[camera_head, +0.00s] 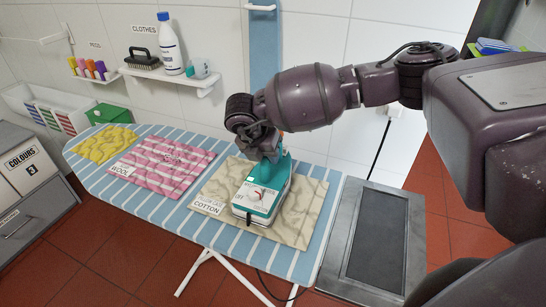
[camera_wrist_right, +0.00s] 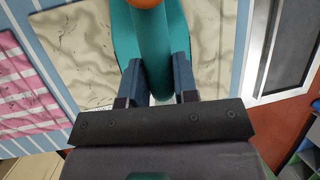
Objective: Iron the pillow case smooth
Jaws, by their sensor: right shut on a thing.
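The beige wrinkled pillow case (camera_head: 305,205) lies flat on the striped ironing board, with a tag reading COTTON at its front left. The teal and white iron (camera_head: 258,199) sits over the middle of it; whether its sole touches the cloth is hard to tell. My right gripper (camera_head: 268,155) is shut on the iron's teal handle from above. In the right wrist view the gripper's fingers (camera_wrist_right: 158,82) stand on both sides of the teal handle (camera_wrist_right: 151,45), and creases show in the pillow case (camera_wrist_right: 82,45). My left gripper is not in view.
A pink striped cloth tagged WOOL (camera_head: 165,167) and a yellow cloth (camera_head: 104,143) lie farther left on the ironing board (camera_head: 133,194). A grey stand with a dark panel (camera_head: 378,240) is to the right. Wall shelves hold a bottle (camera_head: 169,45) and brush.

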